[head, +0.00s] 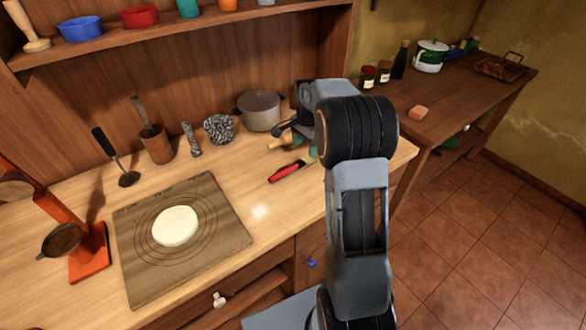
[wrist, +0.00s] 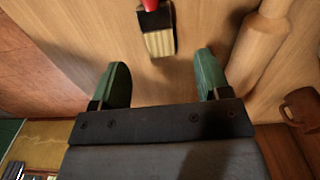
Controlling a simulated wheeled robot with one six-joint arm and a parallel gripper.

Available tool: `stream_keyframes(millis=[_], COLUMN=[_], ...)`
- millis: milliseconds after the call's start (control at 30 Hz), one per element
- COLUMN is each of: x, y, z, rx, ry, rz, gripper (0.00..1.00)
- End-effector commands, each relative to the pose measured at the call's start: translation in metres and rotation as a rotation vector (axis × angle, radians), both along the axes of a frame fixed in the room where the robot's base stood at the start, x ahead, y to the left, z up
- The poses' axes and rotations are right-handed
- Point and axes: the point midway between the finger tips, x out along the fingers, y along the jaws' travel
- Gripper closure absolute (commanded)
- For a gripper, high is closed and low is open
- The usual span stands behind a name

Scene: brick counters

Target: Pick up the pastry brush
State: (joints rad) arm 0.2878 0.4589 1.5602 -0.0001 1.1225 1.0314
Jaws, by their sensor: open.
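The pastry brush (wrist: 159,38) lies on the wooden counter at the top of the wrist view. Its pale bristles point toward my gripper, and its red handle is cut off by the frame edge. In the head view, the red-handled brush (head: 287,171) lies on the counter just left of my arm. My gripper (wrist: 160,80) is open and empty, with its two green fingers apart. The bristle end lies ahead of the gap between the fingers, not between them. In the head view, my arm hides much of the gripper.
A wooden rolling pin (wrist: 262,40) lies close to the right finger. A brown mug (wrist: 302,106) is at the right of the wrist view. A grey pot (head: 260,111) stands behind. A mat (head: 220,235) with dough (head: 175,226) lies left. Bare counter separates mat and brush.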

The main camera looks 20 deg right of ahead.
Motion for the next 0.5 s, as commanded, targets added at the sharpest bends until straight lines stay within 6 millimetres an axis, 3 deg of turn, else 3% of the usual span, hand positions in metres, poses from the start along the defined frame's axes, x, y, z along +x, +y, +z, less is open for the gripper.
stream_keyframes(millis=[167, 500], x=[-0.001, -0.002], y=[0.000, 0.000], z=[-0.009, -0.050], rx=[0.000, 0.000], ry=[0.002, 0.002], rz=[0.001, 0.001], gripper=[0.30, 0.30])
